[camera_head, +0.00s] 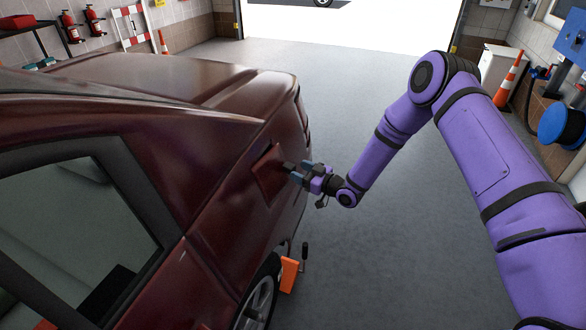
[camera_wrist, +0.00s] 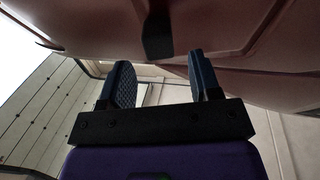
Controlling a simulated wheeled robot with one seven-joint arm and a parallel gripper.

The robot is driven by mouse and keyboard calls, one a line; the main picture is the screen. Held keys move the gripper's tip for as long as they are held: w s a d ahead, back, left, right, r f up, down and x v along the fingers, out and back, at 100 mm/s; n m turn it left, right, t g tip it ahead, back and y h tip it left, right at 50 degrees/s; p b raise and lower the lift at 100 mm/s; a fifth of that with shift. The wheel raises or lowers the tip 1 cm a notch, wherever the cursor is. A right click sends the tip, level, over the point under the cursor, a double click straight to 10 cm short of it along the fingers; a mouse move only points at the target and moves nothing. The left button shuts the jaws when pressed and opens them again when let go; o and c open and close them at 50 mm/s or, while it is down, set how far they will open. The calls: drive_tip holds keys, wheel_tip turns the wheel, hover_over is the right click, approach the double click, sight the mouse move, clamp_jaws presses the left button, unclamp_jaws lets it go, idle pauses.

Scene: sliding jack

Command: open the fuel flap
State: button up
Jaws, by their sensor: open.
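The fuel flap (camera_head: 268,174) is a squarish dark red panel on the side of the dark red car (camera_head: 215,125), above the rear wheel. I cannot tell whether it is flush or slightly ajar. A small dark tab (camera_head: 287,166) sticks out at its right edge. My gripper (camera_head: 297,171) is open at this tab, with its fingers pointing left toward the flap. In the wrist view, my gripper (camera_wrist: 162,70) has its two fingers apart, and the dark tab (camera_wrist: 157,36) shows between and just beyond the fingertips. No contact is clear.
An orange jack (camera_head: 290,274) with a dark upright handle stands beside the rear wheel (camera_head: 258,305), below my gripper. The grey floor right of the car is clear.

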sight(294, 168)
drive_tip(key=shift+x, duration=1.75)
clamp_jaws()
drive_tip(key=shift+s, duration=0.1)
